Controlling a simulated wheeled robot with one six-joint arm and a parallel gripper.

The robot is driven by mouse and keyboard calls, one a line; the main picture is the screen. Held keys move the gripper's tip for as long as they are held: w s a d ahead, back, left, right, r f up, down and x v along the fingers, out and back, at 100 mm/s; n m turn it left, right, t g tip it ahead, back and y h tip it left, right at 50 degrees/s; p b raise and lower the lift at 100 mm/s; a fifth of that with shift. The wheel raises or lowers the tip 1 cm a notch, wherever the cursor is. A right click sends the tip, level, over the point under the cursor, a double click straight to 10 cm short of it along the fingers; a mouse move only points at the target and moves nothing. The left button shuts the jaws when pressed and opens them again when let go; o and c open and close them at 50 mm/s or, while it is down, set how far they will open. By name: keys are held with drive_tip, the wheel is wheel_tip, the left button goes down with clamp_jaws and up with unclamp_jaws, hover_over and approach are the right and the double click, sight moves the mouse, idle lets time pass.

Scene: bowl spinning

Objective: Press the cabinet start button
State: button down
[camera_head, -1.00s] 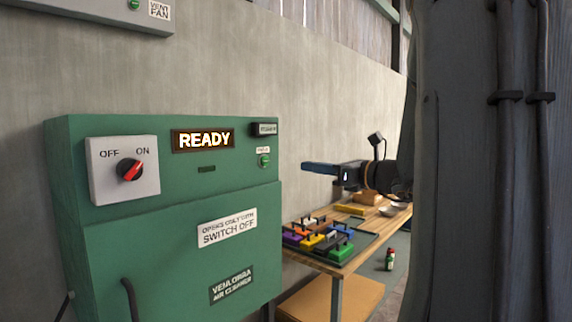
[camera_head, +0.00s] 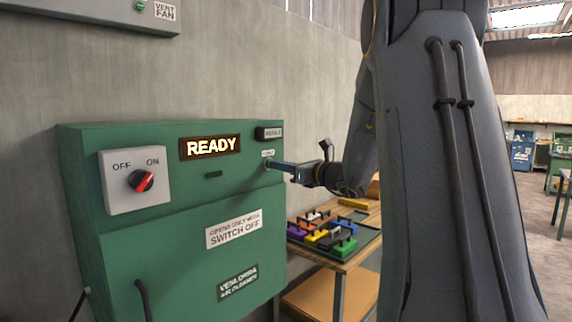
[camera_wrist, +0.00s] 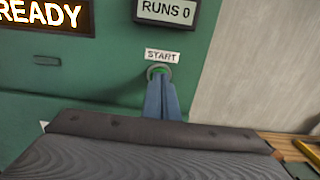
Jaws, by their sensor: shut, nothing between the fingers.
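The green cabinet (camera_head: 180,240) stands at the left against the wall. Its lit display (camera_head: 210,147) reads READY, and its red-tipped switch knob (camera_head: 141,181) points toward ON. My gripper (camera_head: 270,165) is shut, its blue fingertips at the start button on the cabinet's upper right front. In the wrist view the fingertips (camera_wrist: 161,82) overlap the round grey-green ring (camera_wrist: 158,71) of the start button, just below the START label (camera_wrist: 163,55). The fingers hide most of the button, so I cannot tell whether it is pressed in. A small screen (camera_wrist: 166,11) above reads RUNS 0.
A wooden table (camera_head: 360,248) with several coloured handled blocks (camera_head: 325,232) stands right of the cabinet. A vent fan box (camera_head: 95,15) hangs on the wall at upper left. A black handle (camera_head: 143,300) sticks out low on the cabinet front.

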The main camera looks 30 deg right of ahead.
idle(0.3)
drive_tip(key=shift+w+a+r+b, duration=0.1)
drive_tip(key=shift+w+a+b, duration=0.05)
drive_tip(key=shift+w+b, duration=0.25)
drive_tip(key=shift+w+a+r+b, duration=0.1)
drive_tip(key=shift+w+b, duration=0.15)
drive_tip(key=shift+b, duration=0.25)
drive_tip(key=shift+r, duration=0.1)
drive_tip(key=b+v, duration=0.3)
drive_tip(key=v, duration=1.1)
drive_tip(key=shift+s, duration=0.15)
